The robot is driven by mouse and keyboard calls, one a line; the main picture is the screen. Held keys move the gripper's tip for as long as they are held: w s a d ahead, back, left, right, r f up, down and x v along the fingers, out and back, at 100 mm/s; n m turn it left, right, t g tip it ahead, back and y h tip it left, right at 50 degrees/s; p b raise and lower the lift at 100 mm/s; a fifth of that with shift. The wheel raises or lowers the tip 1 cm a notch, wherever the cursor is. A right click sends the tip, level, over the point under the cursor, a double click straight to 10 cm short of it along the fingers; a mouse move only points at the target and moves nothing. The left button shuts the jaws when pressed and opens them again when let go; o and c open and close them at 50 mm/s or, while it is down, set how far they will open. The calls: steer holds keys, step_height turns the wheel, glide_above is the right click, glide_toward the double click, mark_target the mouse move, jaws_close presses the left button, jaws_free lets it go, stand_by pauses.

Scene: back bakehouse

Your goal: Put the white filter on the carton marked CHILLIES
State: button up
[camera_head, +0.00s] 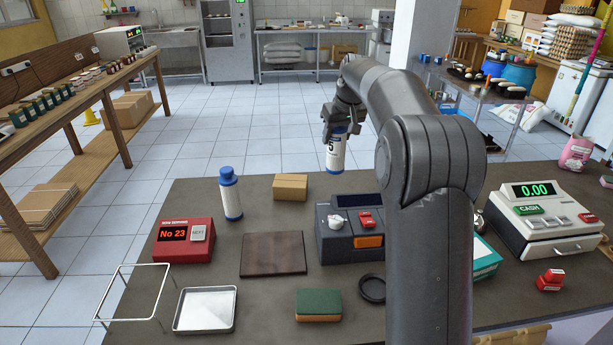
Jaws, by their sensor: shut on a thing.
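A second white cylinder with a blue top (230,194) stands left of the carton.
A red number display (184,240), a dark brown board (273,254), a grey device (350,236), a metal tray (205,310), a green-topped block (318,304) and a cash register (545,218) occupy the table (190,195). My arm hides part of its right side.

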steer(key=w+a+f, duration=0.5)
steer(key=a+f, duration=0.3)
steer(key=a, duration=0.5)
steer(key=shift+w, duration=0.15)
steer(key=shift+f, duration=0.1)
steer(key=o, duration=1.2)
